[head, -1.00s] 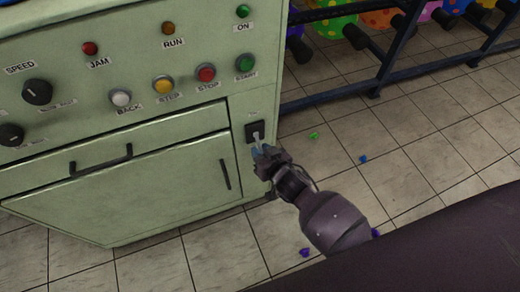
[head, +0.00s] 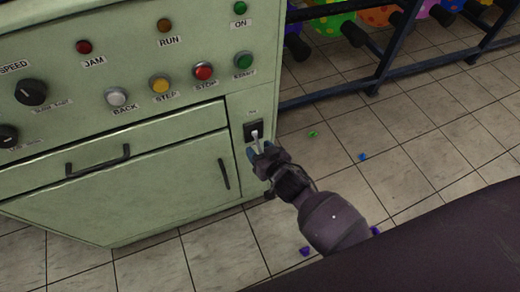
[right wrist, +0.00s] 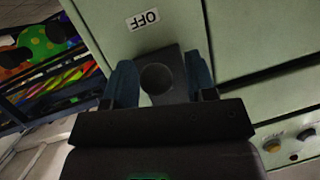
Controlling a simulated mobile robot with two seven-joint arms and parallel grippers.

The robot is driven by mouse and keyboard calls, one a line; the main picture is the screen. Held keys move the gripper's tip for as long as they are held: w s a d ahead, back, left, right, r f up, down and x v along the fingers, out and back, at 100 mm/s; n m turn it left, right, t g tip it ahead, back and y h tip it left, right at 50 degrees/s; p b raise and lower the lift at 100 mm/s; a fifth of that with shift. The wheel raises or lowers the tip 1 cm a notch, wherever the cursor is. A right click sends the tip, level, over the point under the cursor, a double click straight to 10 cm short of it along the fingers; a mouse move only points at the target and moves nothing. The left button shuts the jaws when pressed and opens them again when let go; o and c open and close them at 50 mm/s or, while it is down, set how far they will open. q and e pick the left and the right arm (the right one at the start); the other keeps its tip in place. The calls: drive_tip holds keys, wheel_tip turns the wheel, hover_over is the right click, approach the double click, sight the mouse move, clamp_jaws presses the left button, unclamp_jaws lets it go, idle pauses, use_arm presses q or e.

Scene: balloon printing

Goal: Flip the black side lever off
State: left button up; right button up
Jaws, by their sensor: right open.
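The side lever is a pale handle on a black switch plate (head: 253,131), low on the right part of the green machine's front. In the right wrist view the lever (right wrist: 158,78) shows end-on as a dark grey block with a round end, near an "OFF" label (right wrist: 143,19). My right gripper (head: 258,153) is at the lever, with its blue fingers open. In the wrist view one finger is on each side of the lever; I cannot tell whether they touch it. My left gripper is out of view.
The green machine (head: 100,135) has knobs, lamps and push buttons above the lever, including the green START button (head: 243,61). A dark rack (head: 385,65) with colourful balloons stands behind right. Small coloured scraps lie on the open tiled floor (head: 420,150).

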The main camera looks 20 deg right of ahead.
drive_tip(key=shift+s, duration=0.1)
drive_tip(key=shift+s+d+r, duration=0.1)
drive_tip(key=shift+s+r, duration=0.1)
drive_tip(key=shift+s, duration=0.05)
use_arm(q)
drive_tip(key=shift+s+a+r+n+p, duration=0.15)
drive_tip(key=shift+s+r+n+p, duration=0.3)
drive_tip(key=shift+p, duration=0.85)
use_arm(e)
drive_tip(key=v, duration=1)
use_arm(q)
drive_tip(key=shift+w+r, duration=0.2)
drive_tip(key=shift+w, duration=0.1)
use_arm(e)
drive_tip(key=shift+f, duration=0.1)
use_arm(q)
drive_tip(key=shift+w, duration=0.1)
